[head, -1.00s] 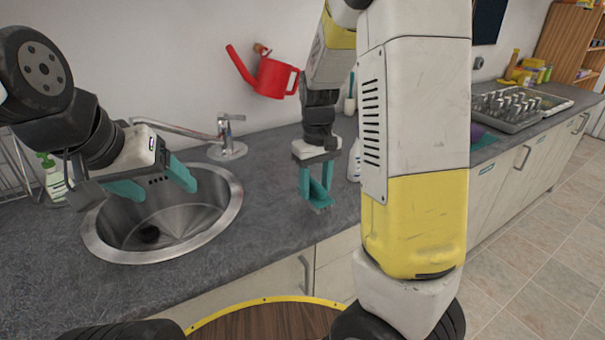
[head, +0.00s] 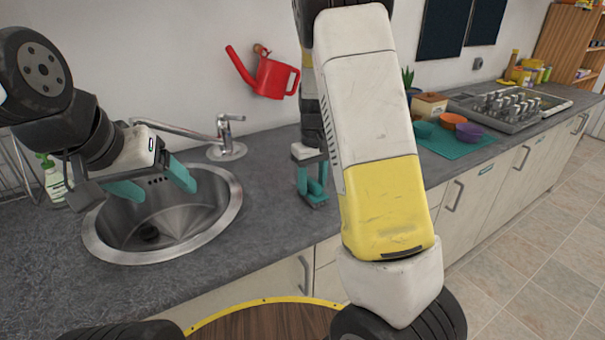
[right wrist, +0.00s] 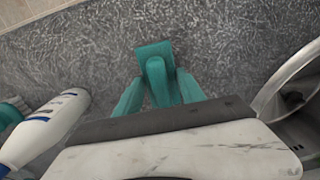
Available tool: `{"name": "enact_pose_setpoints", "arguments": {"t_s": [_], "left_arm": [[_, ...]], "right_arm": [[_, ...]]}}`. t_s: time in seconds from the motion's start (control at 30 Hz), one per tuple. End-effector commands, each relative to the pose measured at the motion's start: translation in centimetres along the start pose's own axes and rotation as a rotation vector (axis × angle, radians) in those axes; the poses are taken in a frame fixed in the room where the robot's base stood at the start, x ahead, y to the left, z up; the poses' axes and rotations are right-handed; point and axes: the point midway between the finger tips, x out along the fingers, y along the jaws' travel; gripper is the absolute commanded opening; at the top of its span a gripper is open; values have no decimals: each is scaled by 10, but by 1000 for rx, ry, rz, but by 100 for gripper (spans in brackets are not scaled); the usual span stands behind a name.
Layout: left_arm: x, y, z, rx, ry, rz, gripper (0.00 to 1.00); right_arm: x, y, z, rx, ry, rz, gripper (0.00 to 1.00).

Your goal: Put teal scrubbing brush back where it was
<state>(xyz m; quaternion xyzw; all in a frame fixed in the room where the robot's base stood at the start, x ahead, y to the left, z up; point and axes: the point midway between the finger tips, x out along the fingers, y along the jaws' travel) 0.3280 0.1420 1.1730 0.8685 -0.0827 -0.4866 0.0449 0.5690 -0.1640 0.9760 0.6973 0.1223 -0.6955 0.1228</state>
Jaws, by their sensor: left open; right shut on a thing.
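The teal scrubbing brush (right wrist: 154,58) is between the fingertips of my right gripper (right wrist: 160,92) in the right wrist view. Its block and upright handle show above the grey counter. In the head view my right gripper (head: 312,183) is shut on the brush (head: 317,197), pointing down right of the sink. Whether the brush touches the counter I cannot tell. My left gripper (head: 152,186) is open and empty over the steel sink (head: 232,205).
A faucet (head: 226,135) is behind the sink, and a red watering can (head: 270,78) hangs on the wall. A teal mat (head: 455,150) with bowls lies right of my right arm.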

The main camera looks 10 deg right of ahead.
Motion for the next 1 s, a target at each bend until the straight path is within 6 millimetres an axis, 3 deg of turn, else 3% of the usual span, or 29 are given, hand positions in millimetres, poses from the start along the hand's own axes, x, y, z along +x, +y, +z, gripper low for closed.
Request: {"name": "enact_pose_setpoints", "arguments": {"t_s": [0.07,0.1,0.2,0.5,0.63,1.0], "left_arm": [[0,0,0,0,0,0,73],[0,0,0,0,0,0,73],[0,0,0,0,0,0,73],[0,0,0,0,0,0,73],[0,0,0,0,0,0,73],[0,0,0,0,0,0,73]], "right_arm": [[2,0,0,0,0,0,1],[2,0,0,1,0,0,50],[2,0,0,0,0,0,68],[1,0,0,0,0,0,68],[-8,0,-1,-1,4,0,68],[-82,0,-1,0,5,0,68]]}}
